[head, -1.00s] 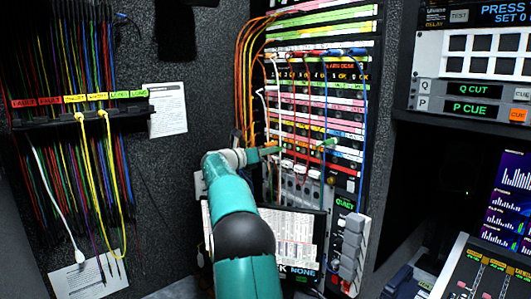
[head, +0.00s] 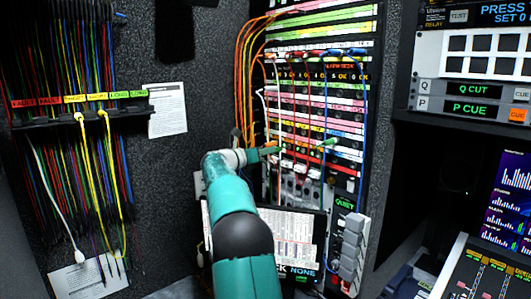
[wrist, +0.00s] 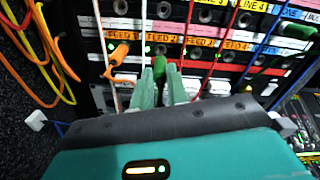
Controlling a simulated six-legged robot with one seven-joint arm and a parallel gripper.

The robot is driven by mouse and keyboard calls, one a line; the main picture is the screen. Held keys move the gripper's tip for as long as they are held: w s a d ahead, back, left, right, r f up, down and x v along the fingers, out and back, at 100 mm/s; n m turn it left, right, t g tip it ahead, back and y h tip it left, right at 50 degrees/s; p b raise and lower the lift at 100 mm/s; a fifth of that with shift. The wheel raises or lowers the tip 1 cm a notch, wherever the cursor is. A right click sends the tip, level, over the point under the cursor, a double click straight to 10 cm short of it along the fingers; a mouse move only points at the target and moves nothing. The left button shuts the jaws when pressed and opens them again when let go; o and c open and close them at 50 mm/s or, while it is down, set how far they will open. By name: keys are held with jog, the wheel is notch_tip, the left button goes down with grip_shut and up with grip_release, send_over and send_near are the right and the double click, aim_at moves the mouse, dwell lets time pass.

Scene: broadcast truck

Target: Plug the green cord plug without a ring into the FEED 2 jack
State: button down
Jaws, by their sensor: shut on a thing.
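In the wrist view my gripper (wrist: 162,92) is shut on a green plug (wrist: 160,67), which sits between its two pale green fingers. The plug points at the jack row under the orange FEED 2 label (wrist: 160,38). Its tip is at or very close to the panel; I cannot tell whether it is seated. No ring can be made out on it, as the fingers hide part of it. Another green plug (head: 327,144) shows on the rack in the head view, right of my arm.
An orange plug (wrist: 118,54) is under the FEED 1 label, left of the held plug. White, red and blue cords hang across the patch panel (head: 318,105). Orange and yellow cords (wrist: 35,50) bunch at the left. A screen (head: 295,232) stands below.

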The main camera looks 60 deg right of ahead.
jog(key=shift+x, duration=2.1)
jog(key=c, duration=1.3)
grip_release()
jog(key=shift+a, duration=0.15)
jog(key=v, duration=1.3)
jog(key=shift+a, duration=0.25)
jog(key=shift+w, duration=0.1)
jog(key=shift+a, duration=0.1)
